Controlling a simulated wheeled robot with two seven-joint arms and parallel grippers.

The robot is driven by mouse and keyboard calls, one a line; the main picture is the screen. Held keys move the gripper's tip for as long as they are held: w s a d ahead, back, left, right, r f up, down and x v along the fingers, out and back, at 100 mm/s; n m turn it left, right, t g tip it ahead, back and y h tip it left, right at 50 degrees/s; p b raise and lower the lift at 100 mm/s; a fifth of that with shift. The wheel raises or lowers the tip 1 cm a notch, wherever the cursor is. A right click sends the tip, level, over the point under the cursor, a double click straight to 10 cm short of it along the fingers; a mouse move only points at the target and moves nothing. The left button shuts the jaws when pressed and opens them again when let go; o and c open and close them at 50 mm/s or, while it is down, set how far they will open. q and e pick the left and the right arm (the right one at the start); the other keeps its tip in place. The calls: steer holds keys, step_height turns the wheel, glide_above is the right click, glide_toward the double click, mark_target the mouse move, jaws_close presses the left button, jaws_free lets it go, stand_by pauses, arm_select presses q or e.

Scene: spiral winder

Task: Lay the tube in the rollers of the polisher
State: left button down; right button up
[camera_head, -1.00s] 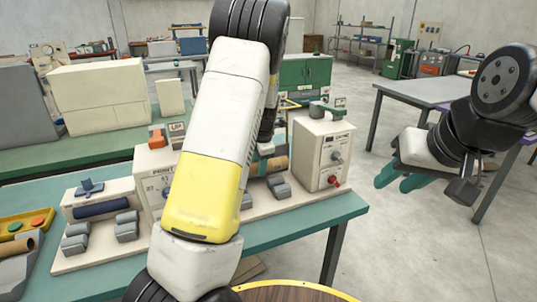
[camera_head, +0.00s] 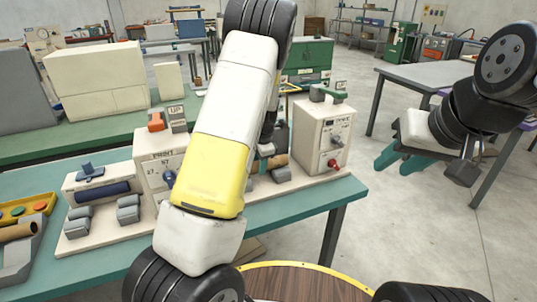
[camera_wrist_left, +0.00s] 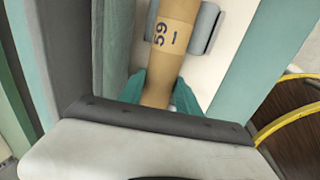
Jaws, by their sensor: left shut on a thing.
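The brown cardboard tube (camera_wrist_left: 173,40), printed "59 1", is between the teal fingers of my left gripper (camera_wrist_left: 160,95) in the left wrist view. A grey roller block (camera_wrist_left: 203,28) is close beside the tube, above a pale base; I cannot tell whether tube and rollers touch. In the head view my left arm hides most of this gripper, and part of a brown tube (camera_head: 277,162) shows beside grey rollers (camera_head: 281,175) and a cream control box (camera_head: 322,137). The box's label is too small to read. My right gripper (camera_head: 402,162) is open and empty, over the floor.
The PRINT unit (camera_head: 160,165) and a station with a dark blue roller (camera_head: 102,192) stand to the left on the teal bench (camera_head: 290,218). A brown tube (camera_head: 18,231) lies in a grey holder near a yellow tray (camera_head: 50,205).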

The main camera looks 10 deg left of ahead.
arm_select(q)
steer(key=c, duration=0.8)
jaws_free()
steer(key=shift+o, duration=0.2)
steer(key=v, duration=0.7)
steer(key=shift+r, duration=0.35)
steer(key=shift+r, duration=0.1)
step_height(320, 180, up, 7)
